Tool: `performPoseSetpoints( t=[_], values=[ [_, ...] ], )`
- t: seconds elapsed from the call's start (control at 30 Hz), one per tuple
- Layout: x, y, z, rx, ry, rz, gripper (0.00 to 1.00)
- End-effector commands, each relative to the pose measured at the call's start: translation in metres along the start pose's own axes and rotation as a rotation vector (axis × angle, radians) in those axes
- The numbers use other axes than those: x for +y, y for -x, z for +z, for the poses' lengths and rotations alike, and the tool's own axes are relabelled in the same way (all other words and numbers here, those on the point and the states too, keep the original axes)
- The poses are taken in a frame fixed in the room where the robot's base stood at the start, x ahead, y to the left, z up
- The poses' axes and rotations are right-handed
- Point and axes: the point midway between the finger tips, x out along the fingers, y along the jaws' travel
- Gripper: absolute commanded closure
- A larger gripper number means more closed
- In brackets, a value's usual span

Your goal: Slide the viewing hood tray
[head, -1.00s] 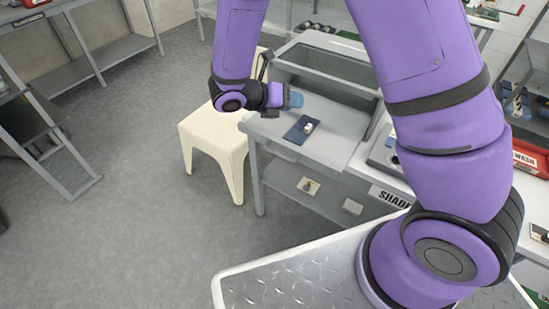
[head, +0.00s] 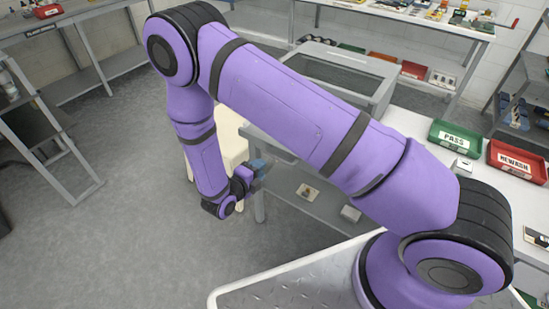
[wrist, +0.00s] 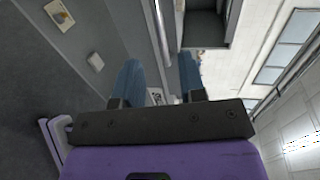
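The viewing hood (head: 378,72) is a grey box with a dark glass top, on the bench beyond my arm. My arm hides its front and the bench top before it, so I cannot see how far its tray is out. My gripper (head: 258,168) is low at the bench's near left edge, its blue fingers partly seen. In the wrist view my gripper (wrist: 161,75) has its two blue fingers apart with nothing clearly held between them. A grey open compartment (wrist: 205,24) and a pale bar lie beyond the fingers; I cannot tell whether the bar is the tray.
A cream stool (head: 232,130) stands close behind my gripper. The bench's lower shelf (head: 285,192) holds a small card (head: 307,191) and a white box (head: 350,213). A green PASS bin (head: 455,138) and a red REWASH bin (head: 517,161) stand right.

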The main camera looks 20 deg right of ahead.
Motion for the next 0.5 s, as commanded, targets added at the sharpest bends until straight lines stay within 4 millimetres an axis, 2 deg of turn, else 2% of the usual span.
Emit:
performPoseSetpoints(
  t=[0.3, 0.5],
  values=[
    [0.000, -0.057, -0.001, 0.005, -0.001, 0.000, 0.63],
    [0.000, -0.083, -0.001, 0.004, -0.003, 0.001, 0.63]
  ],
)
